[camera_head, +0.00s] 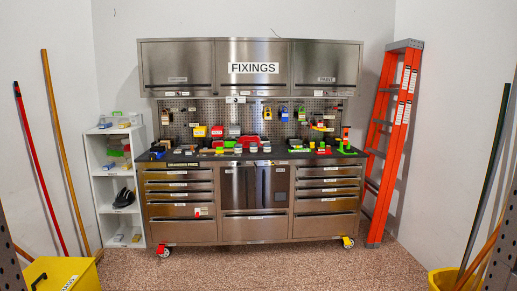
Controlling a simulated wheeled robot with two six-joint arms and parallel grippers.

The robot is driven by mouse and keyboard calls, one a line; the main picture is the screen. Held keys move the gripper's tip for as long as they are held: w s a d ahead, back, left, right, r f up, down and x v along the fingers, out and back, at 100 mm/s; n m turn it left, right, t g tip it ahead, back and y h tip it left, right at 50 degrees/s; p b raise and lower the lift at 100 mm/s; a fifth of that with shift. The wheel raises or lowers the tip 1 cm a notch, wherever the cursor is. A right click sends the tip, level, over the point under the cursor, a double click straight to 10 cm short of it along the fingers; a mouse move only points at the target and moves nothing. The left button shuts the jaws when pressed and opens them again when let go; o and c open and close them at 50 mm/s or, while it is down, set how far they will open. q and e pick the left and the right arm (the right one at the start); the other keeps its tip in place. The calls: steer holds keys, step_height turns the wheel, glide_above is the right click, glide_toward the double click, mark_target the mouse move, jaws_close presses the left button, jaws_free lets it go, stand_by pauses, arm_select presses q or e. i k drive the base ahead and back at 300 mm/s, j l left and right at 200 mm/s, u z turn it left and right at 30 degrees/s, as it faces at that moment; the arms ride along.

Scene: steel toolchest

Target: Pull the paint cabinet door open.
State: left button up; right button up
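The paint cabinet door (327,62) is the right one of three steel doors along the top of the toolchest. It carries a small white label near its lower edge that seems to read PAINT. A dark handle strip (326,84) runs along the bottom of the door. The door looks shut and flush with the wide middle door marked FIXINGS (253,53). Neither of my grippers shows in the head view, so nothing is seen touching the door.
The worktop (180,157) below holds many small coloured items. An orange ladder (398,130) leans just right of the chest. A white shelf (103,185) stands at its left. Yellow buckets (62,274) stand in the front corners. The speckled floor (270,268) ahead is clear.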

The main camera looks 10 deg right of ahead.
mark_target(318, 66)
steer(key=i+l, duration=0.25)
steer(key=i, duration=0.5)
steer(key=i+l+z, duration=0.1)
steer(key=i+l, duration=0.15)
steer(key=i, duration=0.45)
steer(key=i+l, duration=0.15)
steer(key=i, duration=0.6)
steer(key=i+l+z, duration=0.1)
steer(key=i, duration=0.6)
steer(key=l, duration=0.1)
